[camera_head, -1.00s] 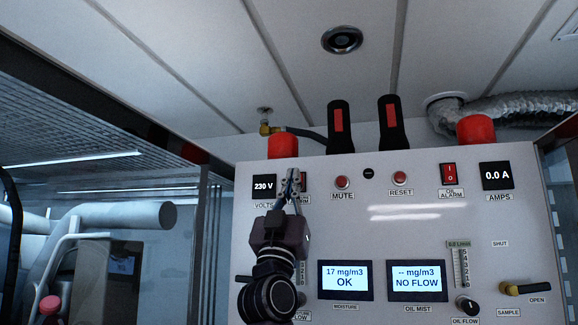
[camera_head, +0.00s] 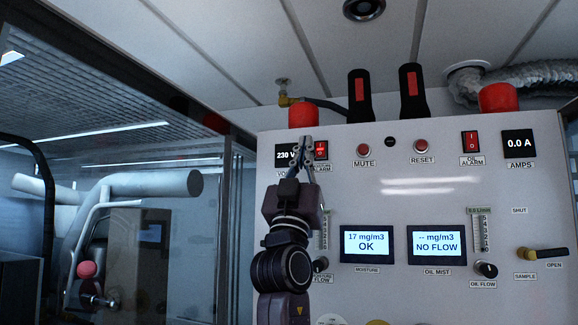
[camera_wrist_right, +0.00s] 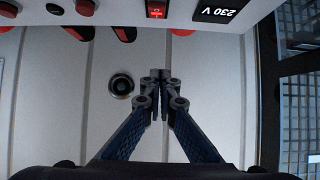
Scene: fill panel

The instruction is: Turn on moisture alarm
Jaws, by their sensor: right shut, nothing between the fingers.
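The moisture alarm switch (camera_head: 321,150) is a red rocker at the upper left of the light grey panel (camera_head: 400,200), beside the 230 V display. Its label is partly covered by my gripper. It also shows red at the top of the right wrist view (camera_wrist_right: 157,9), where the panel appears upside down. My right gripper (camera_head: 306,140) is shut and empty. Its fingertips overlap the display's right edge, just left of the switch in the head view. In the wrist view the fingertips (camera_wrist_right: 160,76) appear below the switch, visibly apart from it. My left gripper is not in view.
The mute button (camera_head: 363,150), reset button (camera_head: 421,146) and oil alarm switch (camera_head: 470,141) sit to the right. Red lamps (camera_head: 303,116) and black-and-red handles (camera_head: 361,95) stand along the top edge. The moisture screen (camera_head: 367,244) reads 17 mg/m3 OK.

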